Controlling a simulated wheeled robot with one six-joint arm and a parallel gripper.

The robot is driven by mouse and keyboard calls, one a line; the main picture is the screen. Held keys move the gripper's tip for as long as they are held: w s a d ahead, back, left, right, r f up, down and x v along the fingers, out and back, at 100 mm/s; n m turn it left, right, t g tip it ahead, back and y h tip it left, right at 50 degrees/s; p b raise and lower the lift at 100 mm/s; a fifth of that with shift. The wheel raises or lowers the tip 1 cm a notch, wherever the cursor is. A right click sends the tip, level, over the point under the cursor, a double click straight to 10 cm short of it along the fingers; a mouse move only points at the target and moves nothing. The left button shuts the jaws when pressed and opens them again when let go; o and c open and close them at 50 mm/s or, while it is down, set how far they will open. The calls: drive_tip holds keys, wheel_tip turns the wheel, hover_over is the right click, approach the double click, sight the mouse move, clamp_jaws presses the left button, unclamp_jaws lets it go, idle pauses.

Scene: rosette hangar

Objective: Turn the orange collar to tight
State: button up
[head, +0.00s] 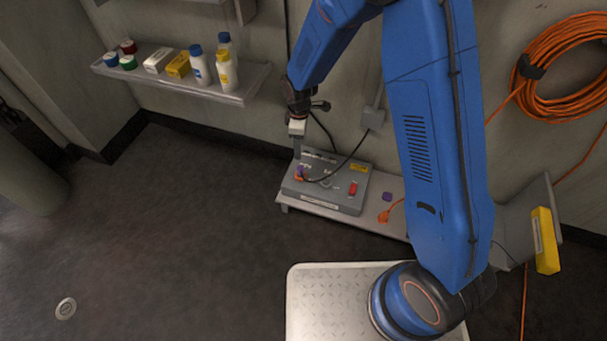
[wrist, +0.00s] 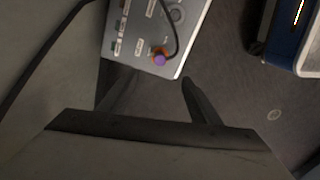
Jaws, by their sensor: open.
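The orange collar (head: 299,175) sits at the left front corner of a grey control box (head: 340,195), with a purple piece at it. In the wrist view the orange collar (wrist: 153,53) shows near the box's edge, with a round purple end beside it and a black cable close by. My gripper (head: 297,155) is above the left part of the box, pointing down. In the wrist view my gripper (wrist: 157,82) is open and empty, with its fingers apart. The collar lies beyond the fingertips, not between them. The collar's marks are too small to read.
The box stands on a low grey shelf (head: 320,210) by the wall. A red switch (head: 353,188) is on its top. A small purple block (head: 387,197) and an orange plug (head: 389,213) lie to its right. A wall shelf (head: 240,97) holds bottles and boxes. Floor on the left is clear.

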sight(300, 168)
wheel_tip(300, 168, down, 17)
drive_tip(key=shift+f, duration=0.2)
idle(0.6)
drive_tip(key=shift+c, duration=0.6)
drive_tip(key=c, duration=0.9)
